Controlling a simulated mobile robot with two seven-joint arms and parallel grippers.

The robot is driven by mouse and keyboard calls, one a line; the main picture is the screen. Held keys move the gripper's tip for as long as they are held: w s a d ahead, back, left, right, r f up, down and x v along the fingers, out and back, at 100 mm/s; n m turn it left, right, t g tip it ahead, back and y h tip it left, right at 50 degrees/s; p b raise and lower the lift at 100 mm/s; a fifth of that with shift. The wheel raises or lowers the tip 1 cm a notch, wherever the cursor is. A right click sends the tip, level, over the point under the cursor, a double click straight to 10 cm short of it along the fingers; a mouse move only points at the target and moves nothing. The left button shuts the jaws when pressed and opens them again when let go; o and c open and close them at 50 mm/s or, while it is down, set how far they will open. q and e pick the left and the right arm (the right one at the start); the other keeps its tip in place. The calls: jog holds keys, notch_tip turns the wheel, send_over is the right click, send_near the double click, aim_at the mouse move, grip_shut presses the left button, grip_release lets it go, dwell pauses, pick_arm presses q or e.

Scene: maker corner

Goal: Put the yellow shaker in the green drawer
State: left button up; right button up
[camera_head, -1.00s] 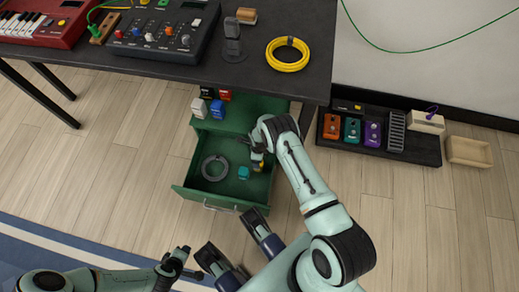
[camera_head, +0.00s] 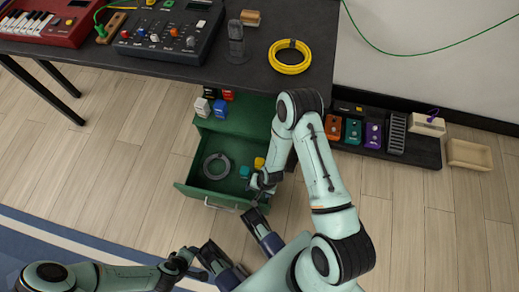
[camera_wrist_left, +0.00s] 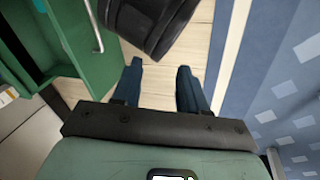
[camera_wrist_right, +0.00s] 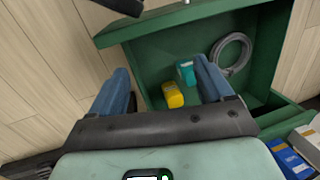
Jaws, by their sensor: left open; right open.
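The green drawer (camera_head: 222,207) stands pulled out below the desk; it also shows in the right wrist view (camera_wrist_right: 150,58). The yellow shaker (camera_head: 259,163) lies inside it, near its right side, and shows between my fingers in the right wrist view (camera_wrist_right: 173,95). My right gripper (camera_head: 262,185) is open and empty, over the drawer's front right corner, apart from the shaker. My left gripper (camera_wrist_left: 160,85) is open and empty, low in front of the drawer, near the floor.
A teal shaker-like block (camera_head: 244,171) and a grey cable coil (camera_head: 216,166) lie in the drawer. Small boxes (camera_head: 210,104) stand on the cabinet behind. A yellow cable coil (camera_head: 289,57) lies on the desk. A low rack of pedals (camera_head: 353,131) stands on the floor to the right.

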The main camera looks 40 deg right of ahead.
jog(key=s+a+r+n, duration=0.3)
jog(key=s+r+n, duration=0.1)
jog(key=s+n, duration=0.1)
jog(key=shift+a+r+n, duration=0.2)
jog(key=shift+r+n, duration=0.05)
jog(key=shift+n, duration=0.35)
